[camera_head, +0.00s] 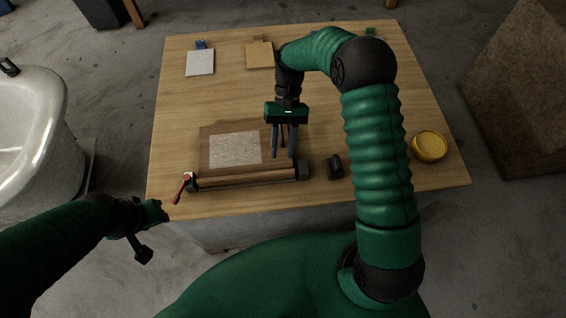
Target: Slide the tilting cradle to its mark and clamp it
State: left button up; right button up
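The tilting cradle (212,131) looks like a brown wooden frame with a pale grey panel on it, near the table's front left. A wooden bar (245,178) runs along its front edge, with dark end pieces. A red-handled lever (180,188), perhaps the clamp, is at the bar's left end. I cannot make out a mark. My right gripper (284,153) points down at the cradle's right edge with its fingers apart; whether they touch it is unclear. My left gripper (143,254) is dark and off the table's front left edge; its finger opening does not show.
A small black block (335,167) sits right of the bar, and a yellow bowl (429,147) stands at the table's right. A pale board (200,62) and a tan board (259,55) lie at the back. The table's (180,100) left middle is clear. A white tub (35,120) stands left.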

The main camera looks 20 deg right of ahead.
jog(key=s, duration=0.1)
jog(key=s+a, duration=0.1)
jog(key=s, duration=0.1)
jog(key=s+a, duration=0.1)
jog(key=s, duration=0.1)
jog(key=shift+s+r, duration=0.15)
jog(key=shift+r, duration=0.1)
jog(key=s+d+r+n+t+h+p, duration=0.2)
jog(key=r+t, duration=0.4)
jog(key=t, duration=0.3)
jog(key=s+d+h, duration=0.1)
jog(key=d+h, duration=0.1)
jog(key=shift+s+d+r, duration=0.2)
jog(key=shift+s+d, duration=0.05)
jog(key=shift+d, duration=0.15)
